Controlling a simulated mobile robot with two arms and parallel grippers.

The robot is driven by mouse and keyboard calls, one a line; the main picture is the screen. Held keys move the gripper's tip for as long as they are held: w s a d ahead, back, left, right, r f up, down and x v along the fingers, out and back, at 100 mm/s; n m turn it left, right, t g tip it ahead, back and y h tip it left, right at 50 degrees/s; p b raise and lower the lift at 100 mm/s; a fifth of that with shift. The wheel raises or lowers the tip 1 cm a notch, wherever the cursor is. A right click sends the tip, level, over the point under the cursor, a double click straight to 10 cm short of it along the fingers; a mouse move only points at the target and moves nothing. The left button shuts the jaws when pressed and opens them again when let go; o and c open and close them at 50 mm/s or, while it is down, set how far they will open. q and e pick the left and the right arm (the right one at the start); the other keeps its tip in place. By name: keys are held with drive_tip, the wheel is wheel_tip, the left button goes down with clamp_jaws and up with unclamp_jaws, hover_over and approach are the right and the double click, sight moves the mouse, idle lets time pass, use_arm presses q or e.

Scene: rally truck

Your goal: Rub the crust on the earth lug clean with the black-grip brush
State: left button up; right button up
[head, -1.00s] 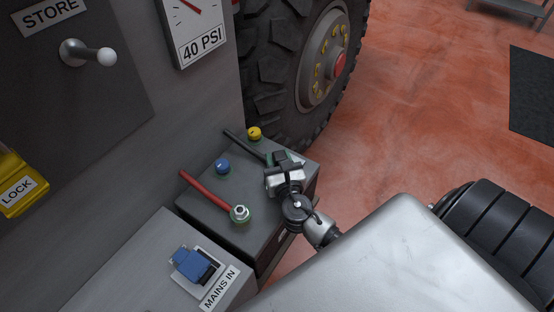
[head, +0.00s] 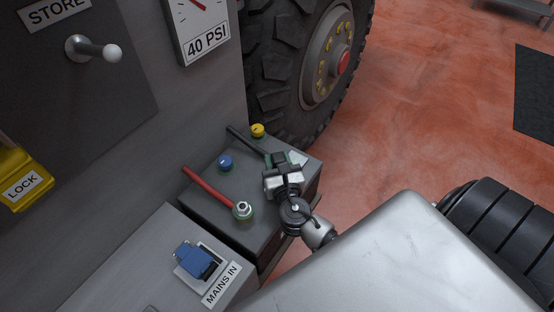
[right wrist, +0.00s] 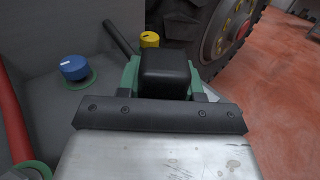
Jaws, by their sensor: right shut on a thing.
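My right gripper (head: 281,172) is over the right part of the dark battery box (head: 215,219), shut on the black-grip brush. The brush's black block-like grip (right wrist: 165,72) shows in the right wrist view, with green parts at both sides. Its bristles are hidden. The black cable (head: 243,138) runs toward the brush; its end, where the earth lug would be, is hidden behind the gripper and brush. I cannot tell whether the brush touches the lug, or how much crust is on it. My left gripper is not in view.
A blue cap (head: 225,162) and a yellow cap (head: 258,130) stand on the box. A red cable (head: 207,188) ends at a bolted terminal (head: 243,209). The blue MAINS IN connector (head: 196,260) is in front. A large tyre (head: 285,75) stands behind; red floor is open at right.

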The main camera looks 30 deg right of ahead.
drive_tip(key=shift+r+p, duration=0.5)
drive_tip(key=shift+r, duration=0.15)
drive_tip(key=shift+d, duration=0.1)
drive_tip(key=shift+w+d+f, duration=0.1)
drive_tip(key=shift+w+d, duration=0.2)
drive_tip(key=shift+d, duration=0.45)
drive_tip(key=shift+w+d, duration=0.35)
drive_tip(key=shift+d, duration=0.35)
drive_tip(key=shift+w+d+f, duration=0.1)
drive_tip(key=shift+w+d, duration=0.2)
drive_tip(key=shift+d, duration=0.45)
drive_tip(key=shift+f+b, duration=0.6)
drive_tip(key=shift+d+r, duration=0.1)
drive_tip(key=shift+w+d, duration=0.2)
drive_tip(key=shift+d, duration=0.1)
drive_tip(key=shift+a, duration=0.1)
